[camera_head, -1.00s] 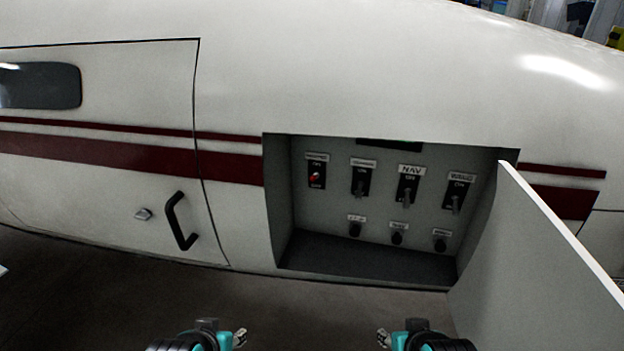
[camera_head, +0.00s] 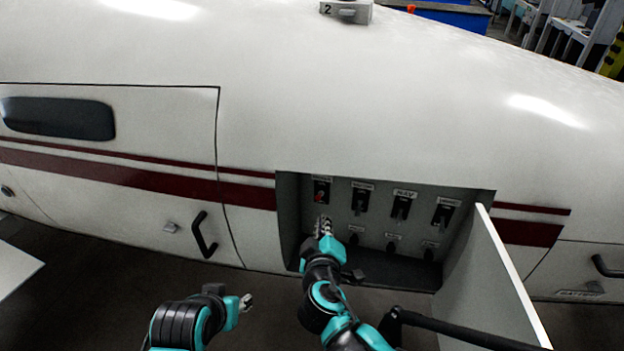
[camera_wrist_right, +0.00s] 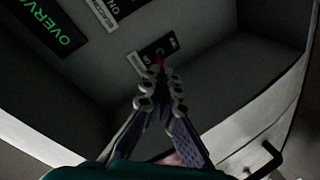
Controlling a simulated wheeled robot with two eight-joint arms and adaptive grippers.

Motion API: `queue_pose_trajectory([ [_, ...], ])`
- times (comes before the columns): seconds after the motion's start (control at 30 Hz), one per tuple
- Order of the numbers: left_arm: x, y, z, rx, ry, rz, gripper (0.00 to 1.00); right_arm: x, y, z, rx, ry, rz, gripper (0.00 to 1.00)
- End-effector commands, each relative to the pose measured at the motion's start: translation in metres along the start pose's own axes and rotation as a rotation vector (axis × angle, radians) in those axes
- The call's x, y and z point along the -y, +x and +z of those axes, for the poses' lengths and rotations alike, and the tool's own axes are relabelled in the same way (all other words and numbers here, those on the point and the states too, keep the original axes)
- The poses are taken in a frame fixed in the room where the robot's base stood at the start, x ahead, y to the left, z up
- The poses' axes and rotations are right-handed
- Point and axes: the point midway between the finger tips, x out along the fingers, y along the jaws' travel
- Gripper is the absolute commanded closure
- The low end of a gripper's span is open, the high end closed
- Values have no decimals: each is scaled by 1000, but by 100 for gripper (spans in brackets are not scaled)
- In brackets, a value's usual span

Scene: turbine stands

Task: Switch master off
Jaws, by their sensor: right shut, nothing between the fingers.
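Other black switches, one labelled NAV (camera_head: 402,205), line the top row, with small knobs (camera_head: 392,246) below. The recess has side walls and a floor ledge. Its open white door (camera_head: 490,285) stands at the right. A black handle (camera_head: 204,236) is on the fuselage at left.

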Motion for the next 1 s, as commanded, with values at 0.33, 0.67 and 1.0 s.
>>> queue_pose_trajectory([
  [0.33, 0, -9, -6, 0, 0, 0, 60, 7, -4, -31, -75, -55, 15, 100],
  [0.67, 0, -6, -4, 0, 0, 0, 60, 6, 9, -31, -72, -55, 16, 100],
  [1.0, 0, 4, 3, 0, 0, 0, 60, 6, 69, -34, -71, -53, 16, 100],
])
